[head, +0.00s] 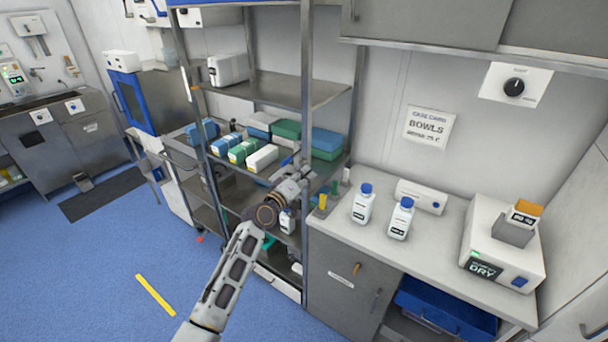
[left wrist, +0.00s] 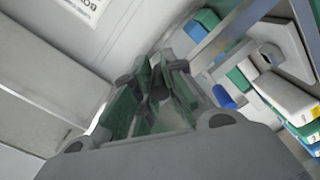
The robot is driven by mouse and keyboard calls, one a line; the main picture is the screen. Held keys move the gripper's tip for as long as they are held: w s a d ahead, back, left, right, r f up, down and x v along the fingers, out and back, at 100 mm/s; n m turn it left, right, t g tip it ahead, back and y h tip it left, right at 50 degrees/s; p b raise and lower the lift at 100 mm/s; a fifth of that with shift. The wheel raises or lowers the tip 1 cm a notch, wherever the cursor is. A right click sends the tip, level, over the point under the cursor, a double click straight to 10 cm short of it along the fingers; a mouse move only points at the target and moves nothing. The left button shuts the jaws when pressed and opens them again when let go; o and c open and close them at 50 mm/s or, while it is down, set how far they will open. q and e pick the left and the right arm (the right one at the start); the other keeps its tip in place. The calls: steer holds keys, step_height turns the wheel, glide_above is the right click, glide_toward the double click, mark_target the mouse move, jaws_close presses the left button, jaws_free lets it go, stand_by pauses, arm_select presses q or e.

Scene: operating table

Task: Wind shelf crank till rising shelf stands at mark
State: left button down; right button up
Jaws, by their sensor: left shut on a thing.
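My left gripper (head: 296,178) reaches to the front right post of the steel shelf rack (head: 306,95). In the left wrist view its green-padded fingers (left wrist: 155,98) are shut on a small dark part, most likely the crank handle, largely hidden between them. The rest of the crank cannot be made out. An upper shelf (head: 285,92) carries a white box at its left. A lower shelf holds blue, green and white boxes (head: 262,158). Which shelf rises is not clear. A pale strip (head: 185,84) shows on the rack's left post; I cannot tell whether it is the mark. My right gripper is out of view.
Right of the rack, a counter (head: 420,225) holds two blue-capped bottles (head: 362,203) and a white device reading DRY (head: 503,248). A blue drawer (head: 440,310) stands below the counter. The blue floor (head: 90,270) at left is open, with a yellow strip (head: 155,295).

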arm_select(q)
steer(key=shift+r+n, duration=0.3)
steer(key=shift+n, duration=0.1)
steer(key=c, duration=1.4)
jaws_free()
steer(key=shift+v, duration=6)
